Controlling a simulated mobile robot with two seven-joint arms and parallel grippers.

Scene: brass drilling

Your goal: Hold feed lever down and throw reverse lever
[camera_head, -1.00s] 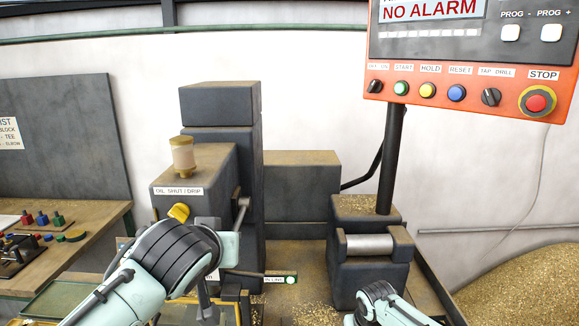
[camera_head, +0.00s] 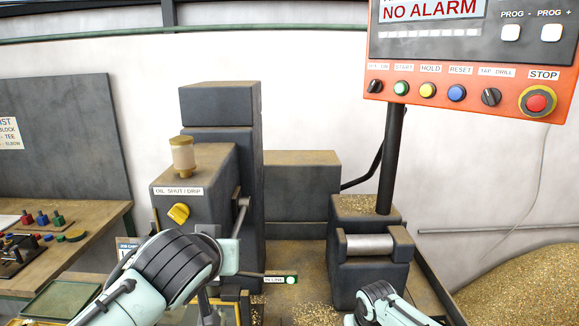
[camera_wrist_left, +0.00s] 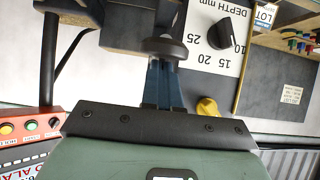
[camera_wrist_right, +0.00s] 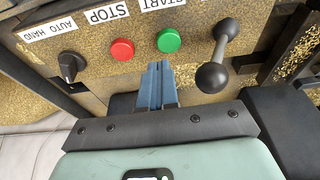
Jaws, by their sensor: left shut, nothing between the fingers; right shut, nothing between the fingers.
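In the left wrist view my left gripper (camera_wrist_left: 162,82) is shut and empty. A black rounded knob on a lever (camera_wrist_left: 165,48), perhaps the feed lever, lies right at its fingertips; whether they touch I cannot tell. In the right wrist view my right gripper (camera_wrist_right: 158,80) is shut and empty. A dark lever with ball ends (camera_wrist_right: 220,52), perhaps the reverse lever, stands to the right of its fingertips, apart from them. In the head view my left wrist is low in front of the machine (camera_head: 222,160), and my right wrist is at the bottom edge; neither pair of fingertips shows clearly.
A red button (camera_wrist_right: 122,49), a green button (camera_wrist_right: 169,40) and a black selector (camera_wrist_right: 69,66) sit near my right gripper. A depth dial (camera_wrist_left: 221,35) and a yellow knob (camera_wrist_left: 207,108) are near my left. The orange control panel (camera_head: 470,100) reads NO ALARM.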

